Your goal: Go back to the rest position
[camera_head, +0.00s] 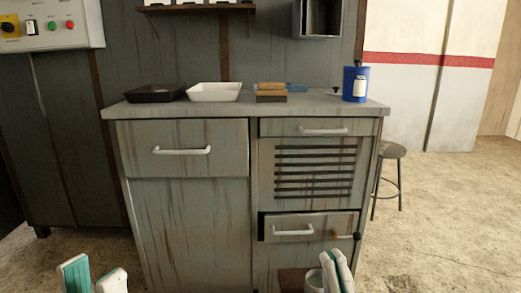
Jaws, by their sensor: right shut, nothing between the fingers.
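My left gripper (92,275) is at the bottom left edge of the view, in front of the cabinet. Its two fingers stand apart with nothing between them, so it is open. My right gripper (335,267) is at the bottom, right of centre, below the lower drawer (309,226). Its fingers are together and it holds nothing. That drawer appears slightly pulled out, with a white handle. Both arms are mostly out of view below.
A grey worn cabinet (190,215) fills the middle. On its top stand a black tray (157,93), a white tray (214,92), wooden blocks (271,92) and a blue can (355,83). A stool (391,151) stands right. Floor at right (440,210) is clear.

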